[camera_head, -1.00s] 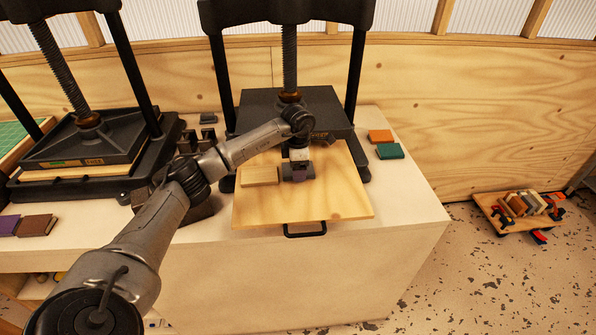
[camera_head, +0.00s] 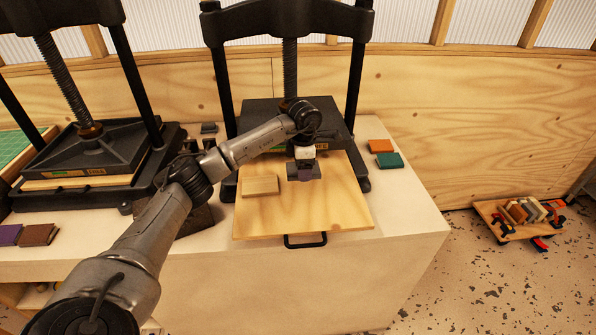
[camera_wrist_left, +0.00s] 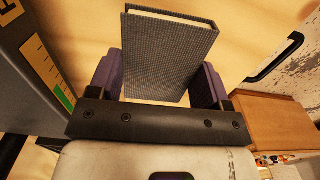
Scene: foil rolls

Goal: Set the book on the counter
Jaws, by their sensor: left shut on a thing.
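A dark grey cloth-covered book (camera_wrist_left: 168,52) with pale page edges is clamped between the two purple finger pads of my left gripper (camera_wrist_left: 160,88). From these views I cannot tell whether the book touches the board. The book is mostly hidden by the gripper in the head view. The cream counter (camera_head: 408,212) shows bare to the right of the board. My right gripper is not in view.
The wooden board (camera_head: 320,212) has a black front handle (camera_head: 305,241) and carries the block (camera_head: 261,186). A black press (camera_head: 362,80) stands behind it. An orange book (camera_head: 381,146) and a green book (camera_head: 389,160) lie at the counter's right. A second press (camera_head: 95,155) is at left.

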